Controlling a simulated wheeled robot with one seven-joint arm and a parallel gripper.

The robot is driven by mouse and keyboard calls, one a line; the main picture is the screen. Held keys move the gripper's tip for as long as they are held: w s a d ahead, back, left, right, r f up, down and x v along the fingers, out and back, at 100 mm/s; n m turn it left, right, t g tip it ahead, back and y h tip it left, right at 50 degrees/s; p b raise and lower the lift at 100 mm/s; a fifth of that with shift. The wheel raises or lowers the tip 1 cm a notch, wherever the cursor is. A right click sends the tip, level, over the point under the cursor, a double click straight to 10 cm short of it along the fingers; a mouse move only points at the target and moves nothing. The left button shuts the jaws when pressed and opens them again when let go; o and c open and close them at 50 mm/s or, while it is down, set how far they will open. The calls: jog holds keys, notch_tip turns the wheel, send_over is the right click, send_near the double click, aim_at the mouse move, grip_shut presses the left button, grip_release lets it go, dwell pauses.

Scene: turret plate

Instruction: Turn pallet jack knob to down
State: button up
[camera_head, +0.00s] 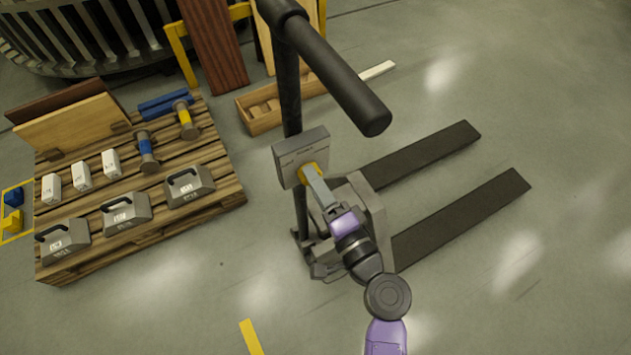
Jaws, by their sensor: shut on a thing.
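The pallet jack stands in the middle of the head view, with a black handle (340,85) rising toward the camera and two dark forks (460,215) reaching right. A grey control box (290,158) sits on its column. A yellow knob (306,173) shows on the front of the box. My gripper (312,180) is at the box, shut on the yellow knob; its fingers hide part of the knob. My arm comes up from the bottom, in front of the jack's grey body (378,215). The box's markings are too small to read.
A wooden pallet (225,180) at left carries grey weights (126,208), white blocks and blue and yellow spools. An open wooden crate (262,118) and leaning boards (212,45) stand behind. The floor in front and right is clear, with a yellow stripe (250,337).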

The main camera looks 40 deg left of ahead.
jog(key=shift+d+m, duration=0.1)
jog(key=shift+m, duration=1.2)
jog(key=shift+f, duration=0.1)
jog(key=o, duration=1.4)
jog(key=shift+c, duration=0.2)
jog(key=v, duration=0.7)
jog(key=shift+d+b, duration=0.35)
jog(key=shift+b, duration=0.05)
